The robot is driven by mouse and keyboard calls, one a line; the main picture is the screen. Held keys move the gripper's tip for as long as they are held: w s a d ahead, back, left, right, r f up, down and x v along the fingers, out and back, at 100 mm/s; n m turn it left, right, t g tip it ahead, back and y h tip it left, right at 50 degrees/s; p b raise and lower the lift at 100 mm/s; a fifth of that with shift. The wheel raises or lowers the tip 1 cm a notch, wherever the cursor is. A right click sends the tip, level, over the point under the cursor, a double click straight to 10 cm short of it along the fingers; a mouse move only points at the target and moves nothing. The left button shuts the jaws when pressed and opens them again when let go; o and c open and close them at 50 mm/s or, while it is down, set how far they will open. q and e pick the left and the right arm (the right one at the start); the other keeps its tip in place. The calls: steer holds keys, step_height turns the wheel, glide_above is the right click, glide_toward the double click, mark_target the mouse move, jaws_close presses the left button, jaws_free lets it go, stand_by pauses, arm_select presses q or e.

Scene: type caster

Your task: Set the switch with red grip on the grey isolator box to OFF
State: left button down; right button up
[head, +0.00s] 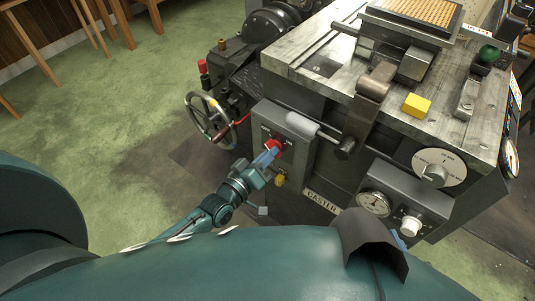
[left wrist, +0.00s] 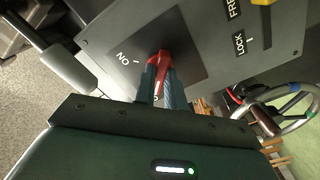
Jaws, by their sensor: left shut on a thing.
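The grey isolator box (head: 300,152) is on the machine's front left, with a dark switch plate. Its red grip (head: 273,146) also shows in the left wrist view (left wrist: 162,58). My left gripper (head: 266,158) is shut on the red grip, with one blue finger on each side (left wrist: 159,85). The grip lies toward my palm, not along the ON tick. A letter between the fingers is mostly hidden. Part of my right gripper (head: 398,240) seems to show at bottom right; its jaws are hidden.
A yellow knob (head: 280,180) sits low on the box, by the FREE and LOCK marks. A handwheel (head: 209,117) is to the left. A grey-handled lever (head: 303,125) crosses close to the box's top. Dials (head: 375,203) and a white knob (head: 411,224) are to the right.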

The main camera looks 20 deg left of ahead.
steer(key=shift+f, duration=0.1)
arm_select(q)
steer(key=c, duration=1.5)
jaws_free()
arm_select(e)
steer(key=shift+s, duration=0.15)
arm_select(q)
steer(key=shift+o, duration=0.2)
steer(key=p+v, duration=0.1)
steer(key=v, duration=1.2)
arm_select(e)
steer(key=shift+w+a+f+g, duration=0.1)
steer(key=shift+w+a+g, duration=0.1)
steer(key=shift+a+g, duration=0.1)
arm_select(q)
steer(key=shift+r, duration=0.15)
